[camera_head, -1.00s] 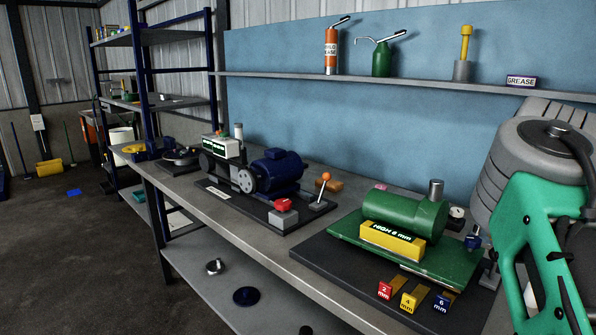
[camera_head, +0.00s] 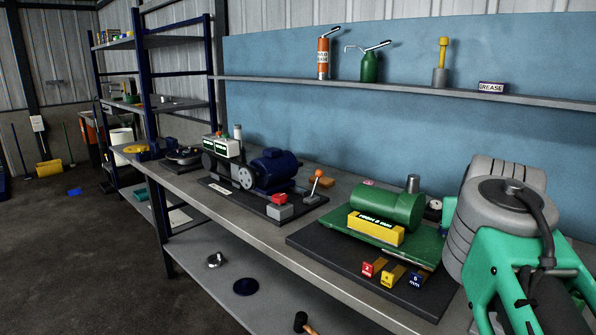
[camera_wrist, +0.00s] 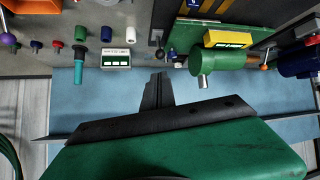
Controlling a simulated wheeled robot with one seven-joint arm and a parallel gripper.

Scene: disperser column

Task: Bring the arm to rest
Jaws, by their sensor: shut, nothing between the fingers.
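My arm (camera_head: 492,240), with grey and green links, is folded at the right of the head view, in front of the bench's right end. The fingers are not distinguishable there. In the wrist view my gripper (camera_wrist: 159,78) shows its dark fingers closed together, with nothing between them. It is apart from the green motor-like unit (camera_wrist: 222,55) and its yellow label block (camera_wrist: 228,39), which lie beyond it in the picture. The blue back panel (camera_wrist: 115,92) is behind the fingers.
The bench (camera_head: 345,282) carries a green unit (camera_head: 387,207), a blue motor (camera_head: 270,171) and coloured mm tags (camera_head: 388,278). A wall shelf (camera_head: 420,93) holds an orange can (camera_head: 323,58), a green oiler (camera_head: 370,67) and a grease box (camera_head: 491,87).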

